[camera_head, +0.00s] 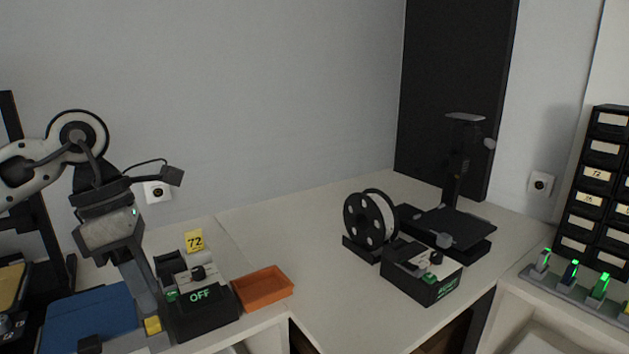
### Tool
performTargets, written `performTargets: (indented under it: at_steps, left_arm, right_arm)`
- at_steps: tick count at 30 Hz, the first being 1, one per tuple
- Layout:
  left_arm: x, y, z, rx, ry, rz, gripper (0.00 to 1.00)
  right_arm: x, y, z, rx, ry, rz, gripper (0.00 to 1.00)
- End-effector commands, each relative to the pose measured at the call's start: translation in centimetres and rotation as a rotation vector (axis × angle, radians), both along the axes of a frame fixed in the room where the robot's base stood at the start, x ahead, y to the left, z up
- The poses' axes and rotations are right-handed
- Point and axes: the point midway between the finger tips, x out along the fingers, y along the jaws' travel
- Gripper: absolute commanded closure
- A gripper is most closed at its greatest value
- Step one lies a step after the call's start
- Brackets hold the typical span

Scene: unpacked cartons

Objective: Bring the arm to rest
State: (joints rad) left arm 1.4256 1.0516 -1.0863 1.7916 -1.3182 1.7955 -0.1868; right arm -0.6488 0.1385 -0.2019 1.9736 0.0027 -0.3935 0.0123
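My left arm comes in from the left, and its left gripper (146,302) points down over the left counter. It hangs between a blue plate (88,318) and a black box (203,312) whose green display reads OFF. The fingers show as one narrow grey shape, so I cannot tell whether they are apart. A small yellow piece (152,325) shows just below the tips; I cannot tell whether they touch it. My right gripper is not in view.
An orange tray (263,288) lies right of the OFF box. A yellow 72 tag (194,240) stands behind it. A spool (370,218), another display box (422,272) and a black printer (458,225) stand on the right counter. The counter's middle is clear.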

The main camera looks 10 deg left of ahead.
Motion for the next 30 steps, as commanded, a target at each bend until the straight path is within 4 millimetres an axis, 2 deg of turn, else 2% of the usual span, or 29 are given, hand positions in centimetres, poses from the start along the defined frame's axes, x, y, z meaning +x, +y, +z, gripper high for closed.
performTargets:
  at_steps: [5, 8, 9, 12, 16, 18, 20, 23, 26, 27, 30]
  left_arm:
    - [-0.7, -6.6, -2.8, -0.241, 0.074, -0.042, 0.64]
    - [-1.8, -11.6, -4.0, -0.451, 0.151, -0.039, 0.64]
    - [-2.3, -13.8, -4.3, -0.554, 0.193, -0.024, 0.64]
    - [-3.6, -19.1, -4.1, -0.849, 0.331, 0.065, 0.64]
    - [-3.5, -23.2, -2.9, -1.22, 0.541, 0.297, 0.64]
    - [-2.6, -24.0, -2.7, -1.396, 0.662, 0.472, 0.64]
    - [-1.4, -23.9, -3.1, -1.529, 0.769, 0.65, 0.64]
    - [0.7, -22.5, -5.6, -1.709, 0.945, 1.001, 0.64]
    - [2.0, -19.8, -10.6, -1.814, 1.114, 1.414, 0.64]
    - [2.1, -18.6, -13.3, -1.833, 1.176, 1.596, 0.64]
    - [0.5, -15.6, -20.3, -1.817, 1.304, 2.036, 0.64]
  right_arm:
    - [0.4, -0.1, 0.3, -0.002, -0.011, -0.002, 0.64]
    - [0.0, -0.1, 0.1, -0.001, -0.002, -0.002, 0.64]
    - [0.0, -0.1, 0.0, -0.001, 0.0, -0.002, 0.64]
    - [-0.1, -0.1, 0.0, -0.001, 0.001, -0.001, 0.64]
    - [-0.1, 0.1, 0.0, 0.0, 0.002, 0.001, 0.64]
    - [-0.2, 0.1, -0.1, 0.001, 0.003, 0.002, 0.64]
    - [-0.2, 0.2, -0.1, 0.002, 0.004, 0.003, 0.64]
    - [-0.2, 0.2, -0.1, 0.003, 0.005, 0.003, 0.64]
    - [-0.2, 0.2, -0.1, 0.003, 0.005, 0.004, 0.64]
    - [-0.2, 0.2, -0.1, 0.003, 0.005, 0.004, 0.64]
    - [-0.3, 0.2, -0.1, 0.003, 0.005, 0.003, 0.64]
